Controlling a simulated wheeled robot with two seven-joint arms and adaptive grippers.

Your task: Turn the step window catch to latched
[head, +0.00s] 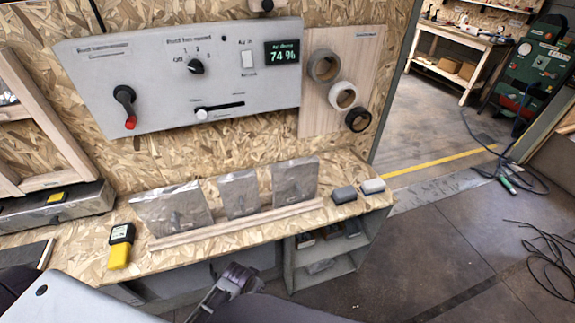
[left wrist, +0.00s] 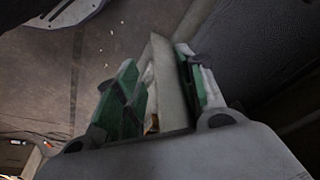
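A wooden window frame (head: 55,140) stands at the left edge of the head view, partly cut off. I cannot make out a catch on it. A grey control panel (head: 150,60) on the wall carries a black lever (head: 124,98) with a red tip that points down. My left gripper (head: 236,280) is low in the head view, in front of the bench and well below the panel and frame. In the left wrist view its green-padded fingers (left wrist: 160,75) stand apart. A pale strip shows between them, seemingly background. My right gripper is not seen.
The chipboard bench (head: 185,245) holds a yellow-and-black device (head: 120,246), several silver pouches (head: 240,194) in a wooden rack and two small blocks (head: 372,186). Tape rolls (head: 342,95) hang right of the panel. Open floor (head: 420,255) lies to the right, with cables.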

